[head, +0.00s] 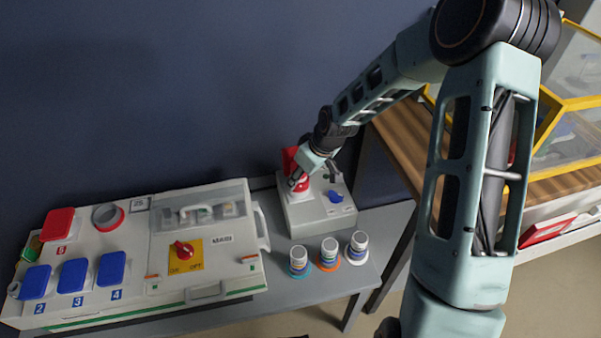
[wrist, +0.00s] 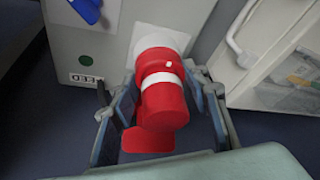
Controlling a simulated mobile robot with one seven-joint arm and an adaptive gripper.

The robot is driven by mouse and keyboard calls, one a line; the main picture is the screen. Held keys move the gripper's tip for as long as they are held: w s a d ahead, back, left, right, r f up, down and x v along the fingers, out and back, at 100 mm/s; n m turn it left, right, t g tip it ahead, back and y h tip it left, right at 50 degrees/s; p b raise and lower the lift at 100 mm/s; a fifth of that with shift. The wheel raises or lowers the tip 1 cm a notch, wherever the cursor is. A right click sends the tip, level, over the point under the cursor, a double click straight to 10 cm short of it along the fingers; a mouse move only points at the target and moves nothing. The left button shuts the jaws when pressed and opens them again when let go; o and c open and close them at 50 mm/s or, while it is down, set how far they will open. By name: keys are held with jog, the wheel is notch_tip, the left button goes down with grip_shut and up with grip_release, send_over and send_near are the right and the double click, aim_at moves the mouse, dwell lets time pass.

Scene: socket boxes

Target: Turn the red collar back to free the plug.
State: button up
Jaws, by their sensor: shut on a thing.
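The red collar (wrist: 160,67) is at the base of a red plug (wrist: 165,108) with a white band, seated at a white round socket on a grey box (head: 308,212). In the head view the red plug (head: 300,184) is partly hidden by my gripper (head: 303,172). In the wrist view my gripper (wrist: 160,100) has one finger on each side of the red plug and collar, shut on them. A small white mark shows on the collar. A red flap (wrist: 146,139) hangs behind the plug.
The grey box carries a blue cover (head: 335,197). Several small labelled bottles stand in front, one with an orange base (head: 328,254). A large white box (head: 150,255) with a red switch (head: 184,249) stands to the left. A wooden shelf (head: 405,140) is at the right.

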jog(key=shift+d, duration=0.1)
dwell(0.5)
jog(key=o, duration=1.2)
jog(key=shift+c, duration=0.2)
jog(key=v, duration=1.2)
jog(key=shift+w, duration=0.2)
